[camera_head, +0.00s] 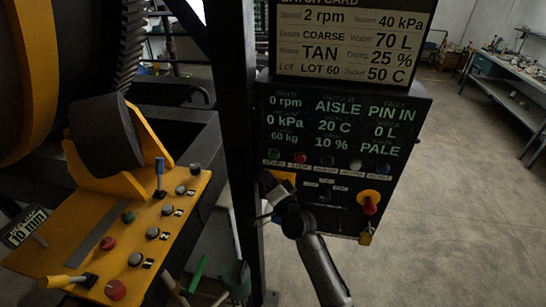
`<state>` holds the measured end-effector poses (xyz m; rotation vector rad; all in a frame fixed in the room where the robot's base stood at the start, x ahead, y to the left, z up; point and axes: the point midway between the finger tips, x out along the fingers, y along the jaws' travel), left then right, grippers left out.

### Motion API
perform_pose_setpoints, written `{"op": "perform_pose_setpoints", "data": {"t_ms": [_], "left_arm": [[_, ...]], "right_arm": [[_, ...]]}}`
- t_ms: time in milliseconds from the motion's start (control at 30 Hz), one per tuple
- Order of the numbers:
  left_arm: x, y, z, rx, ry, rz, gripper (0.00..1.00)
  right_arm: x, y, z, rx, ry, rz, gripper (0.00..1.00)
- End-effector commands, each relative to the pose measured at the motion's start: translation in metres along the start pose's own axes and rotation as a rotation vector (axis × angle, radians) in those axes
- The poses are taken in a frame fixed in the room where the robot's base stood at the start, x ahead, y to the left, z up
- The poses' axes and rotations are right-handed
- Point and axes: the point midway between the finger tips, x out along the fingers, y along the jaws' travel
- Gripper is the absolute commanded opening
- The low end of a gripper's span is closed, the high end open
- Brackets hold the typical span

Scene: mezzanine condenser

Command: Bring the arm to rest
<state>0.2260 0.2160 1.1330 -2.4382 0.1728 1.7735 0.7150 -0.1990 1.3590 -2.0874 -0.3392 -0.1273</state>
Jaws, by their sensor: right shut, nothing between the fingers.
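My right arm comes up from the lower middle, in front of the dark control panel (405,135). My right gripper (268,183) is shut and empty at the panel's lower left corner, near a yellow patch (287,177) on it. I cannot tell whether the fingertips touch the panel. The panel's display reads 0 rpm, AISLE, PIN IN, 0 kPa, 20 C, 0 L and PALE. My left gripper is not in view.
A yellow console (125,235) with buttons and levers stands at the left, by a large drum. A dark post (236,120) rises beside the panel. A red knob (369,205) sticks out at the panel's lower right. Open floor (450,210) lies to the right, with a workbench (505,80) beyond.

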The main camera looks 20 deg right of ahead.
Motion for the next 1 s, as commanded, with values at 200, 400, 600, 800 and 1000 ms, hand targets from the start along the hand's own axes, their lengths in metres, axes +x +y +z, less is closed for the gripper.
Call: {"op": "perform_pose_setpoints", "data": {"t_ms": [200,400,600,800,1000], "left_arm": [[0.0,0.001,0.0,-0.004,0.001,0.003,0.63],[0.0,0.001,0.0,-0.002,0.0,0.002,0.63],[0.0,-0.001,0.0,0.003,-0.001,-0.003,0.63],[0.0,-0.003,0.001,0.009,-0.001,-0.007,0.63],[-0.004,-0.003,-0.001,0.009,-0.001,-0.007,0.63]], "right_arm": [[0.0,0.0,0.0,0.0,0.0,0.0,0.0],[0.0,0.002,0.005,-0.037,-0.034,0.01,0.0],[-0.008,0.013,0.043,-0.215,-0.306,0.095,0.0],[-0.037,-0.021,0.043,-0.553,-0.55,0.159,0.0],[-0.097,-0.045,0.021,-0.838,-0.68,0.301,0.0]]}}
